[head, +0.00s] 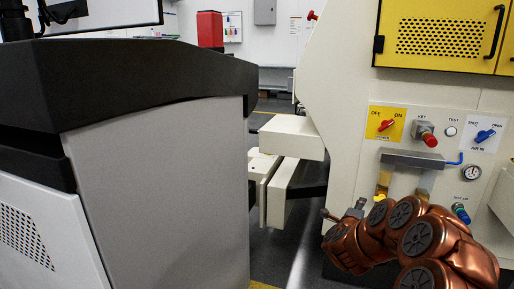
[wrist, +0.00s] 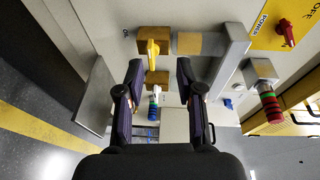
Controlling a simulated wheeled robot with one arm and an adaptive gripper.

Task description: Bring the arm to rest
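My copper-coloured arm (head: 415,240) is folded low at the right of the head view, in front of the cream machine panel. In the wrist view my gripper (wrist: 159,66) is open, with its two dark fingers well apart and nothing touching them. A yellow valve handle (wrist: 153,49) on a brass fitting shows beyond and between the fingertips. In the head view the end of the arm is small and its finger opening cannot be made out.
The cream panel (head: 345,110) carries a red power switch (head: 386,125), a red key knob (head: 428,138), a blue air switch (head: 484,136) and a gauge (head: 470,173). A grey bracket (wrist: 232,60) juts out near the valve. A grey cabinet (head: 160,180) stands at left.

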